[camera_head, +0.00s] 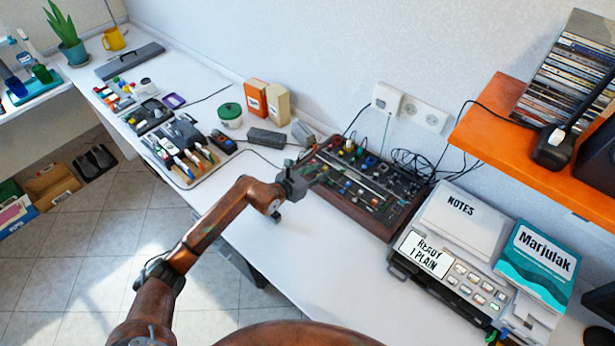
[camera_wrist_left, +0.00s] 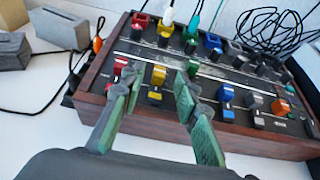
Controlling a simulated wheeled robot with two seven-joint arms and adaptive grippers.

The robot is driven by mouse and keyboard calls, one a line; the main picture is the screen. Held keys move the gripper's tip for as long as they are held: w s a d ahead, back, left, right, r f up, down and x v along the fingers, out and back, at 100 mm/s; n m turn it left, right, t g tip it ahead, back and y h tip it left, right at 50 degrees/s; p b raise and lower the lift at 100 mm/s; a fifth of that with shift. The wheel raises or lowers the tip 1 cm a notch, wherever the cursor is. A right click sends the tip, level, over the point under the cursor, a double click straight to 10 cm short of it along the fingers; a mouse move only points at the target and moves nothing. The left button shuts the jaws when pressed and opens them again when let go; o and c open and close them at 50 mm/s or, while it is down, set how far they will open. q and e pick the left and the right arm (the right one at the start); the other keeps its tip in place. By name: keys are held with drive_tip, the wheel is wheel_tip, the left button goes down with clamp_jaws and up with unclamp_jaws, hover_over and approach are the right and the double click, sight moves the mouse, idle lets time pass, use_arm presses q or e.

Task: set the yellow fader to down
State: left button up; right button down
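The dark mixer box (camera_head: 375,215) with brown wooden sides lies on the white table; it also shows in the left wrist view (camera_wrist_left: 232,143). On its front part stands a row of coloured faders. The yellow fader (camera_wrist_left: 158,76) is between the red one (camera_wrist_left: 119,66) and my left gripper's right finger. My left gripper (camera_wrist_left: 157,84) is open, its green fingers apart on either side of the yellow fader, with a visible gap to it. In the head view my left gripper (camera_head: 299,175) is at the mixer's left end. My right gripper is not in view.
Blue (camera_wrist_left: 227,95), grey and orange (camera_wrist_left: 280,106) faders stand to the right. Plugs and cables rise from the mixer's back row. A grey printer-like machine (camera_head: 440,290) stands right of the mixer. The table in front is clear.

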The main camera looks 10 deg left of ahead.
use_arm(q)
drive_tip(key=v, duration=0.9)
drive_tip(key=shift+s+a, duration=0.15)
